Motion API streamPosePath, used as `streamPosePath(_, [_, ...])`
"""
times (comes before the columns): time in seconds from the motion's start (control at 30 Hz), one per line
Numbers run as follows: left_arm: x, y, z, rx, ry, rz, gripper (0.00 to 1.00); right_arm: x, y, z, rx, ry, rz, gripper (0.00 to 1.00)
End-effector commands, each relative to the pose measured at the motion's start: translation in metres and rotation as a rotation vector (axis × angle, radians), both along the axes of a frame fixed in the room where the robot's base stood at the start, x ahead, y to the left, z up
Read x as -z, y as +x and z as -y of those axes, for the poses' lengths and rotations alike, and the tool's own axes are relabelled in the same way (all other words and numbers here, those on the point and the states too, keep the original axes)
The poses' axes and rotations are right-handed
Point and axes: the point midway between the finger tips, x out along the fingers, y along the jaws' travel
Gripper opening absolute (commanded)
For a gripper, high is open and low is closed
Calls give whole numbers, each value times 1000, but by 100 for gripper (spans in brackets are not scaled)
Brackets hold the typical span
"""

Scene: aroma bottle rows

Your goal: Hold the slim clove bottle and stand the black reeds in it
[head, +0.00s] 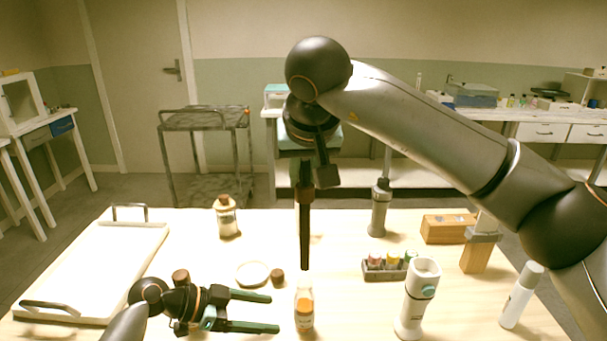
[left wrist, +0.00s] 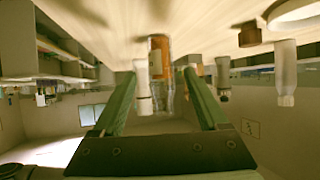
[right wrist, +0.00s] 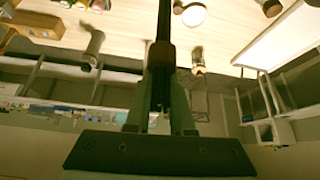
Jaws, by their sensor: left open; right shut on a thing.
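The slim clove bottle (head: 304,310), clear with an orange label, stands upright near the table's front. In the left wrist view the bottle (left wrist: 159,60) appears beyond and between the fingertips. My left gripper (head: 275,313) is open, its fingers pointing at the bottle from the left. My right gripper (head: 306,186) is shut on the black reeds (head: 305,238) at their brown collar. The reeds hang upright, with their lower ends apart from and above the bottle's mouth. The reeds also show in the right wrist view (right wrist: 163,22).
A round dish (head: 253,274) and a small brown cap (head: 277,276) lie behind my left gripper. A white device (head: 416,298), a small bottle rack (head: 384,275) and a white spray bottle (head: 521,295) stand right. A corked jar (head: 226,219) stands farther back. A white tray (head: 95,270) lies left.

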Motion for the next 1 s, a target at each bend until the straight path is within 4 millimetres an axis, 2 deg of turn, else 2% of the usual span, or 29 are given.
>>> streamPosePath(0.5, [34, 19, 61, -1, 0, 0, 76, 0, 0, 0, 0, 0, 0, 0])
streamPosePath(0.73, [41, 23, 72, -3, 2, 1, 76, 0, 0, 0, 0, 0, 0, 0])
streamPosePath(1.0, [42, 23, 74, -2, 2, 2, 76, 0, 0, 0, 0, 0, 0, 0])
